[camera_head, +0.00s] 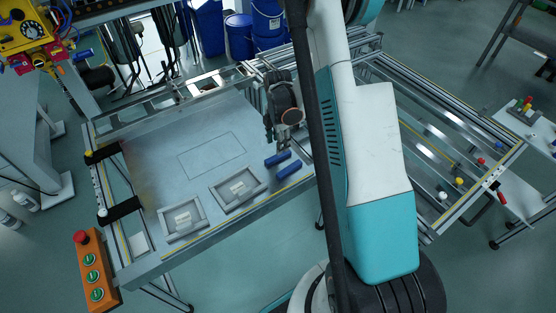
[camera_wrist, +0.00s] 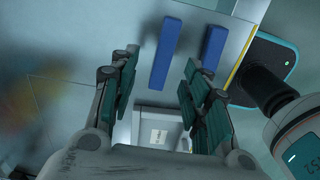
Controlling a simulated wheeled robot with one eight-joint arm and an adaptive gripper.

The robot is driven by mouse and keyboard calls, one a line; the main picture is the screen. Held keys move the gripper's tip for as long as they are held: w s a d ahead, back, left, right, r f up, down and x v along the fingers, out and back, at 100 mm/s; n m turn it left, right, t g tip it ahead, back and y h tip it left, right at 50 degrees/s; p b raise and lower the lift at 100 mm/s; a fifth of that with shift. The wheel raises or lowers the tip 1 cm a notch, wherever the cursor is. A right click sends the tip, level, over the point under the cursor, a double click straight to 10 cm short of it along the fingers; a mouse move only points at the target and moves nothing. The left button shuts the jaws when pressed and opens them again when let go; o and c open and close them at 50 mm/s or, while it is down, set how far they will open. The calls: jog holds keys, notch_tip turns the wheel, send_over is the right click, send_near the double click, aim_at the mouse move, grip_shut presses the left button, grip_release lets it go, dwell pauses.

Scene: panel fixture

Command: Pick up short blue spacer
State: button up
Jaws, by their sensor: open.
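Two blue spacers lie side by side on the grey panel. In the wrist view the shorter spacer (camera_wrist: 213,48) is on the right, beside the yellow edge line. The longer spacer (camera_wrist: 166,53) is to its left. In the head view the short one appears to be the spacer nearer the front edge (camera_head: 287,170), with the long one (camera_head: 277,158) just behind it. My gripper (camera_wrist: 160,67) is open and empty above the panel. In the wrist view the long spacer shows between its fingers and the short one beyond the right finger. The gripper also shows in the head view (camera_head: 276,142), partly hidden by my arm.
Two grey trays (camera_head: 236,206) (camera_head: 164,236) with pale labelled pieces sit along the front edge, left of the spacers. An orange button box (camera_head: 92,270) is at the panel's left corner. The panel's middle is clear. A frame with rails (camera_head: 440,140) stands to the right.

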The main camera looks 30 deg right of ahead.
aim_at(278, 157)
jog(key=shift+s+a+f+b, duration=0.15)
jog(key=shift+f+b, duration=0.6)
jog(key=shift+f, duration=0.85)
jog(key=shift+s+f+b, duration=0.1)
jog(key=shift+f+b, duration=0.6)
jog(key=shift+f, duration=0.85)
grip_shut()
